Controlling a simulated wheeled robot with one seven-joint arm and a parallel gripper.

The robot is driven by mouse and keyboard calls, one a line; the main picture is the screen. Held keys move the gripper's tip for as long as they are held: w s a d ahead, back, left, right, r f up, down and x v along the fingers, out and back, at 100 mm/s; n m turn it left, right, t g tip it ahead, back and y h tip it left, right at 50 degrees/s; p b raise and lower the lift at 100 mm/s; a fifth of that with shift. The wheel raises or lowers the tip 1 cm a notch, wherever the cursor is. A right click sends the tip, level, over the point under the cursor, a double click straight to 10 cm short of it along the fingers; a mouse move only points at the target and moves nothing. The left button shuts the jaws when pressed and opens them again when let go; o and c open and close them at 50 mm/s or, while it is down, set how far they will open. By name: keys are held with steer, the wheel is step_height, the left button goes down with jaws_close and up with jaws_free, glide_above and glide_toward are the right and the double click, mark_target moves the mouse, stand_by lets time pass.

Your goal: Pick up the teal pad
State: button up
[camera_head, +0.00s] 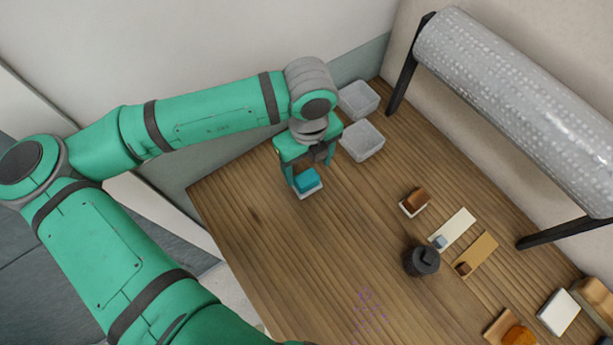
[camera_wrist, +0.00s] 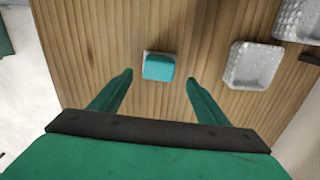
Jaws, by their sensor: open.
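The teal pad (camera_head: 307,180) sits on a small white base (camera_head: 311,192) on the wooden table, near its far left part. It also shows in the wrist view (camera_wrist: 158,67), with a strip of white at its upper edge. My gripper (camera_head: 304,177) is over the pad, pointing down. In the wrist view my gripper (camera_wrist: 158,77) is open and empty, with its fingers apart to the left and right of the pad. The fingertips end just short of the pad in that view. I cannot tell the exact height gap.
Two pale bins (camera_head: 362,141) (camera_head: 358,99) stand right of my gripper. A brown block on a white base (camera_head: 414,200), a dark jar (camera_head: 421,260), and cream (camera_head: 456,232) and tan (camera_head: 474,254) strips lie further right. A large patterned roll (camera_head: 520,95) stands on dark legs behind. The table's front middle is mostly clear.

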mark_target(307, 177)
steer(key=shift+a+f, duration=0.15)
steer(key=shift+f, duration=3)
steer(key=c, duration=1.2)
